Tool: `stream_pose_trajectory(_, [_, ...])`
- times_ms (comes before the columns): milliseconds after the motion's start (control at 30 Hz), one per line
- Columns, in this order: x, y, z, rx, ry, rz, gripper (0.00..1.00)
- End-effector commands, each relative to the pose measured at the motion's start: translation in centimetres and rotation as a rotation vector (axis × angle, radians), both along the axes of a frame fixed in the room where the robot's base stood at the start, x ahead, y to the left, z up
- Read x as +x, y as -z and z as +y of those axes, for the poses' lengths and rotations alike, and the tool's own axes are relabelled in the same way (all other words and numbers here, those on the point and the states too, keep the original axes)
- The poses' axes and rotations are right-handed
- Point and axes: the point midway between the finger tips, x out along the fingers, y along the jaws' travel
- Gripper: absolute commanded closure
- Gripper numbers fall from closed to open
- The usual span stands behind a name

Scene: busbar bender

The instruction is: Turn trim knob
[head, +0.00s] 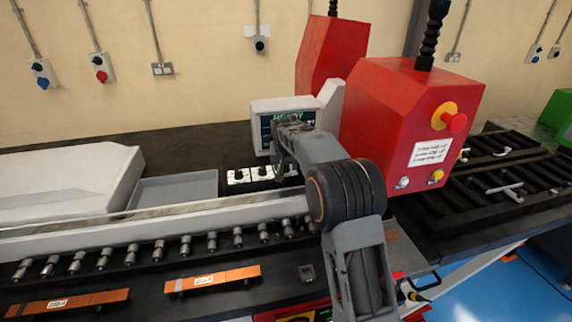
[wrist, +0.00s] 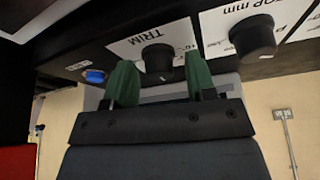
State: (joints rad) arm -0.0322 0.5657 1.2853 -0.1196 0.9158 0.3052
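The trim knob (wrist: 157,59) is a black round knob on a white plate lettered TRIM, in the upper middle of the wrist view. My gripper (wrist: 161,80) is open, with its two green fingertips apart. In the picture the knob shows between the fingertips, one to its left and one to its right; I see no clear contact. In the head view, a row of small white plates with dark knobs (head: 237,175) sits below the screen. My arm hides part of that area and my gripper's fingertips, and the TRIM lettering is too small to read there.
A second black knob (wrist: 253,36), on a plate lettered "TOP mm", is right of the trim knob. A blue button (wrist: 95,76) is on the left. The screen (head: 283,118) and red machine housing (head: 400,125) stand close to my arm. A grey tray (head: 175,190) lies left.

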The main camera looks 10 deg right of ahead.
Motion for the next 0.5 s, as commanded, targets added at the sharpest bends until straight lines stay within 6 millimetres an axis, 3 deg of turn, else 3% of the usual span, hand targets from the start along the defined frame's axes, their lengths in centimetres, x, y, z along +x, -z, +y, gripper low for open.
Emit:
stream_pose_trajectory(333, [-0.1, -0.5, 0.0, 0.0, 0.001, -0.004, 0.45])
stream_pose_trajectory(500, [-0.9, -2.5, 0.2, 0.0, -0.001, -0.008, 0.45])
